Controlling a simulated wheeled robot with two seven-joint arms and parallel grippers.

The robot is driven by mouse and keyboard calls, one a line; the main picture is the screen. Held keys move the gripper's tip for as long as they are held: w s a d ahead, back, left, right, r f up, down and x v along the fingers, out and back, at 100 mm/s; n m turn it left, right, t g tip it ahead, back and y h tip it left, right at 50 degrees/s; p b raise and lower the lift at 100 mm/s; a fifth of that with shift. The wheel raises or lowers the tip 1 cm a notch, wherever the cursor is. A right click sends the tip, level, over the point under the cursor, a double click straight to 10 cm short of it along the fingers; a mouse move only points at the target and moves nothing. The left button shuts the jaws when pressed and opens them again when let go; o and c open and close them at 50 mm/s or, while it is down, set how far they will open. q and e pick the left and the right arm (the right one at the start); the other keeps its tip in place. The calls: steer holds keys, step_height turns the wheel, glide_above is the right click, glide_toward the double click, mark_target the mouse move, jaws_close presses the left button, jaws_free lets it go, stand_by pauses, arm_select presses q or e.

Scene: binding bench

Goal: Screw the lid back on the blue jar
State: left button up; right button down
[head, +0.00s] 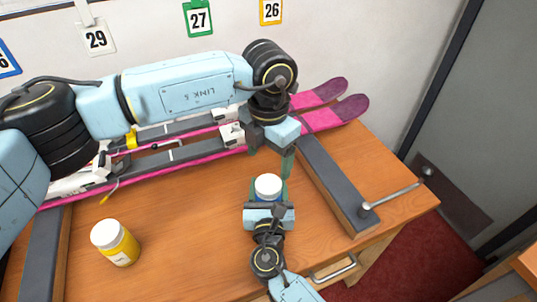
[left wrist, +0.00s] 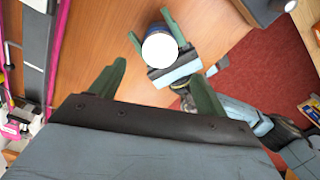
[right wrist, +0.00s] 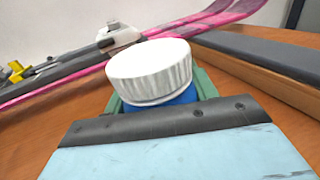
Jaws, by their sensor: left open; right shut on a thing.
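The blue jar (right wrist: 165,104) is upright in my right gripper (head: 267,193), whose green fingers are shut around it. A ribbed white lid (right wrist: 150,70) sits on top of the jar; whether it is screwed tight cannot be told. The lid also shows from above in the head view (head: 268,184) and the left wrist view (left wrist: 160,47). My left gripper (head: 270,164) is open and empty, pointing down just behind and above the jar. Its two green fingers (left wrist: 157,88) stand apart, with nothing between them. The lid hides most of the jar.
A yellow jar with a white lid (head: 117,243) stands at the left on the wooden bench (head: 185,225). Pink and grey skis (head: 335,115) lie along the back. A dark padded bar (head: 335,185) and a clamp handle (head: 395,190) lie right. Bench between the jars is clear.

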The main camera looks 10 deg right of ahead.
mark_target(269, 184)
arm_select(q)
steer(key=shift+f, duration=4)
steer(key=shift+c, duration=0.3)
steer(key=c, duration=1)
steer(key=shift+o, duration=0.2)
steer(key=o, duration=1.1)
steer(key=shift+o, duration=0.2)
step_height(269, 184, up, 12)
